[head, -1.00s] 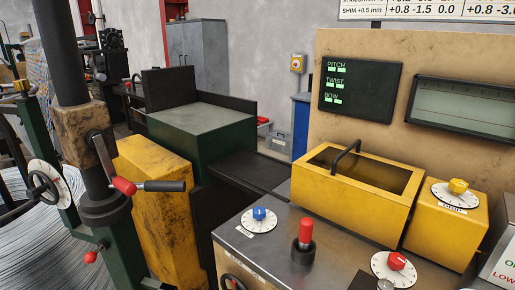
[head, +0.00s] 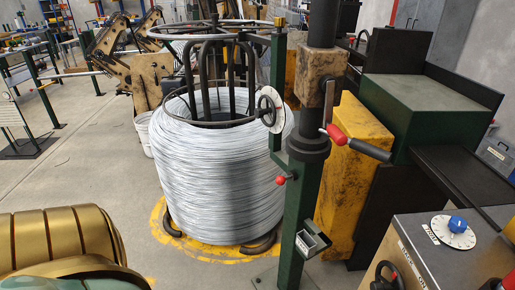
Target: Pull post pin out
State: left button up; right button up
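A green post (head: 297,235) stands right of centre in the head view. A small red ball knob (head: 281,180) sticks out from its left side on a short dark stem; it looks like the head of the post pin. Whether its stem is fully seated cannot be told. Above it, a black column (head: 322,25) passes through a worn tan block (head: 319,78) with a lever, a red knob (head: 336,133) and a black grip. A handwheel with a white dial (head: 271,108) sits on a thinner green upright. Neither gripper is in view.
A large coil of grey wire (head: 222,180) stands on a yellow floor ring just left of the post. A yellow machine body (head: 352,165) and a metal control panel (head: 440,260) with a blue knob stand to the right.

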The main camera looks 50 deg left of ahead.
aim_at(281, 180)
jog(key=u, duration=1.2)
